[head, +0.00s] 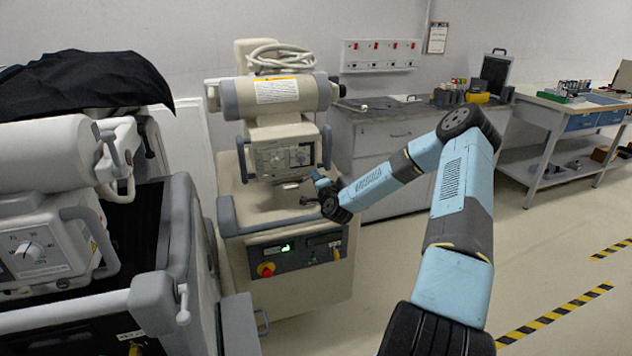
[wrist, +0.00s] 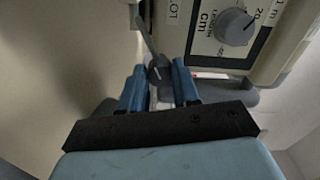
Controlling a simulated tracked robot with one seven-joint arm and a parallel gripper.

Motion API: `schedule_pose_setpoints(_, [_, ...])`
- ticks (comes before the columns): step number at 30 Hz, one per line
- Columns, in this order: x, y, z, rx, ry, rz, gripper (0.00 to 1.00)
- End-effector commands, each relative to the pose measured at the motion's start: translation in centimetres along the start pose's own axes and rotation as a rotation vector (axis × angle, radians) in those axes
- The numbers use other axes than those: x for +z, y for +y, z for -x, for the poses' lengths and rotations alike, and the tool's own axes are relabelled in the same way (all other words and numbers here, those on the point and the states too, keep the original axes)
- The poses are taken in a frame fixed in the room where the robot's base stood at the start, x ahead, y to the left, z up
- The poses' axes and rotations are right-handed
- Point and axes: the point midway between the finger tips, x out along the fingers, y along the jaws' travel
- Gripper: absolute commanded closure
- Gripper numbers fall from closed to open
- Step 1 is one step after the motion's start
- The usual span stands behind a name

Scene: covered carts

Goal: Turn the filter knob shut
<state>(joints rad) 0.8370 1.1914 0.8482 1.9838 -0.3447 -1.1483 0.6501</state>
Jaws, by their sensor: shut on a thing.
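My gripper (wrist: 159,84) has its two blue fingers on either side of a small dark round knob with a light line on it, the filter knob (wrist: 158,71). The fingers are shut on it. In the head view my gripper (head: 315,182) reaches in from the right to the front of the beige cart unit, just below its dial panel (head: 284,158). The knob itself is too small and hidden to make out there. A grey lever or bar (wrist: 146,34) rises beside the knob in the wrist view.
A larger grey dial (wrist: 237,27) with a cm scale sits close to the right of my fingers. The beige cart (head: 300,225) has a red button (head: 266,269) low in front. Another cart (head: 165,262), partly under black cloth (head: 85,80), stands left.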

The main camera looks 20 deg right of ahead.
Motion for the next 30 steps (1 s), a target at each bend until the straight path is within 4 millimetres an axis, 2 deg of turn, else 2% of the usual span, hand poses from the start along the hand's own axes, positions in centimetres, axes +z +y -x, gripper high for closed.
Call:
schedule_pose_setpoints(1, [-0.3, 0.5, 0.2, 0.010, 0.005, -0.001, 1.00])
schedule_pose_setpoints(4, [-0.3, 0.6, 0.2, 0.010, 0.005, 0.000, 1.00])
schedule_pose_setpoints(5, [-0.3, 0.6, 0.2, 0.010, 0.005, 0.000, 0.68])
schedule_pose_setpoints(12, [-0.2, 0.4, 0.1, 0.007, 0.004, 0.000, 0.45])
schedule_pose_setpoints(23, [-0.1, 0.2, 0.6, 0.004, 0.001, 0.001, 0.44])
schedule_pose_setpoints(26, [-0.1, 0.2, 1.6, 0.004, 0.002, 0.001, 0.44])
schedule_pose_setpoints(30, [-0.1, 0.2, 4.1, 0.006, 0.001, 0.001, 0.44])
